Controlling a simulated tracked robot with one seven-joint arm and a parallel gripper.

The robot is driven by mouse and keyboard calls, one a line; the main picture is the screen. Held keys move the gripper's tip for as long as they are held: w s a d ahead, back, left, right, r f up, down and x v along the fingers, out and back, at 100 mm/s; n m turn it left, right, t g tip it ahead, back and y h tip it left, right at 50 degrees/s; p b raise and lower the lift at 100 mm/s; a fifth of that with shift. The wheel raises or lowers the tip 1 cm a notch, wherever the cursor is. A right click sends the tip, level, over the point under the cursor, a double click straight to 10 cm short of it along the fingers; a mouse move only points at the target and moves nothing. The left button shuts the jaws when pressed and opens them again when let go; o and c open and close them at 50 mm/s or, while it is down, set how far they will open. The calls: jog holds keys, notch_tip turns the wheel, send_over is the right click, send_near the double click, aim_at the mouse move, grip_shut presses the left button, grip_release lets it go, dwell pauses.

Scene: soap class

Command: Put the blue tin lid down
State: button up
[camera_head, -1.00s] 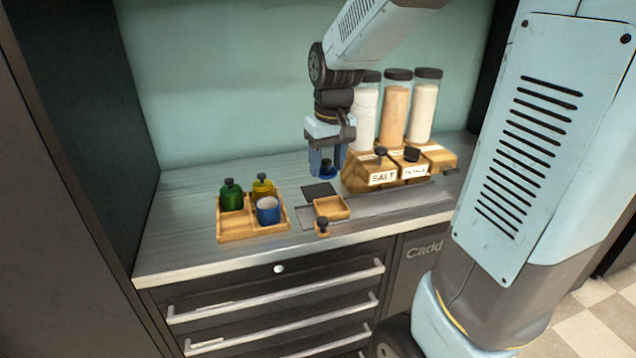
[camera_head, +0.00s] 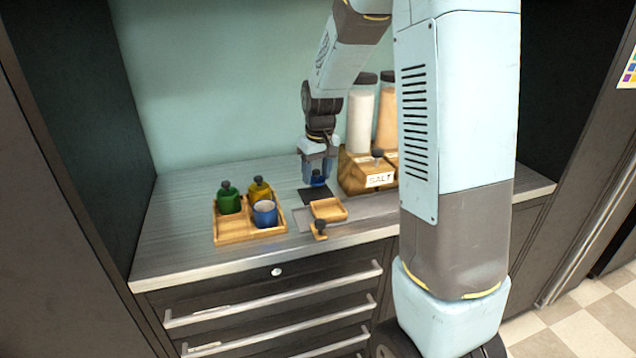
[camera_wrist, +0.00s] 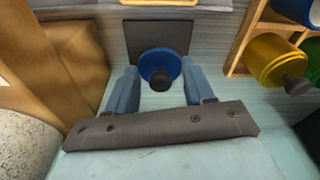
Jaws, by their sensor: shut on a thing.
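The blue tin lid (camera_head: 318,181), round with a black knob, is between the fingers of my gripper (camera_head: 318,175), which is shut on it. In the wrist view the lid (camera_wrist: 147,66) sits between the blue fingertips of my gripper (camera_wrist: 161,72), knob facing the camera. It overlaps the near edge of a dark square pad (camera_wrist: 158,32), also in the head view (camera_head: 310,195). I cannot tell whether the lid touches the counter. The blue tin (camera_head: 265,215) stands lidless in the wooden tray (camera_head: 232,239).
Green (camera_head: 228,203) and yellow (camera_head: 259,189) tins with knobbed lids stand in the tray, left of my gripper. The wooden salt box (camera_head: 358,178) and tall jars (camera_head: 360,122) are close on its right. A small wooden dish (camera_head: 328,209) lies in front. The counter's left is clear.

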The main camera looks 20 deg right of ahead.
aim_at(317, 175)
jog(key=shift+w+f, duration=0.15)
jog(key=shift+f, duration=1.65)
jog(key=o, duration=1)
jog(key=shift+f, duration=0.15)
jog(key=shift+w, duration=0.1)
